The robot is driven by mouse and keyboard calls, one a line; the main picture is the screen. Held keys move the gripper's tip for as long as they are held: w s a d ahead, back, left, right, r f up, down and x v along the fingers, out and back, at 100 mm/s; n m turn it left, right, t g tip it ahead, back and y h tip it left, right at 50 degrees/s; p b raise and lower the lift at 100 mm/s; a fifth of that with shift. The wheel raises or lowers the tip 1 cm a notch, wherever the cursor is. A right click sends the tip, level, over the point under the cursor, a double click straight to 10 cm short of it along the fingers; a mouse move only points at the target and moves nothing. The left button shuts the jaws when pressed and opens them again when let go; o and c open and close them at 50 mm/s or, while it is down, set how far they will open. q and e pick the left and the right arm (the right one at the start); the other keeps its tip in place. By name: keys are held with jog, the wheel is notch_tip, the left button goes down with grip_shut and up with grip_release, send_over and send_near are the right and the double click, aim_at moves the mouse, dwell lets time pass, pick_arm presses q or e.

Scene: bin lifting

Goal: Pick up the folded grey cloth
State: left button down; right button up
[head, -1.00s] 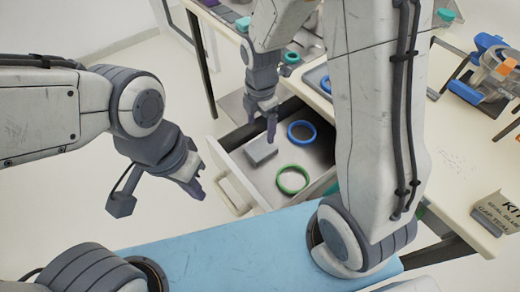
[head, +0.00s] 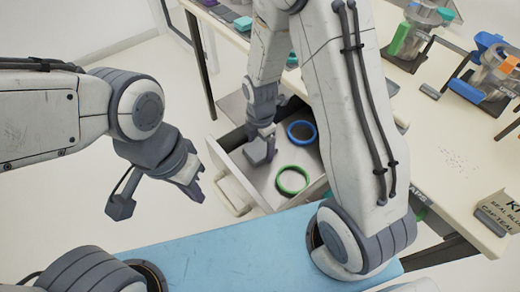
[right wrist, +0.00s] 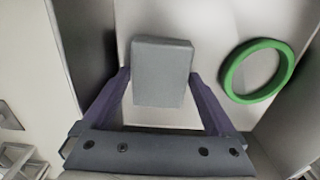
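The folded grey cloth (head: 258,154) is a small block lying in the open drawer (head: 235,187). In the right wrist view the cloth (right wrist: 161,72) sits between the two purple fingers of my right gripper (right wrist: 161,85), one on each side, fingertips close to its edges. The fingers are spread wide apart; firm contact cannot be made out. In the head view my right gripper (head: 265,135) is down at the cloth and partly covers it. My left gripper (head: 195,187) is open and empty, left of the drawer.
A blue ring (head: 301,133) and a green ring (head: 292,180) lie in the drawer to the right of the cloth. The drawer walls stand close around my right gripper. A table (head: 455,155) with several devices and a labelled box is on the right.

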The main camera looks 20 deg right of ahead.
aim_at(264, 148)
jog(key=c, duration=0.9)
jog(key=shift+w+r, duration=0.1)
jog(key=shift+r, duration=0.45)
jog(key=r, duration=0.2)
jog(key=d+r, duration=0.1)
jog(key=shift+s+r+p, duration=0.25)
jog(key=shift+r+p, duration=0.05)
jog(key=shift+r, duration=0.1)
jog(key=s+d+r, duration=0.2)
jog(key=d, duration=0.1)
jog(key=s+d+r, duration=0.1)
jog(key=d+r, duration=0.1)
jog(key=d, duration=0.1)
jog(key=s+d+r, duration=0.2)
jog(key=d, duration=0.1)
jog(key=shift+s+p, duration=0.3)
jog(key=shift+s, duration=0.05)
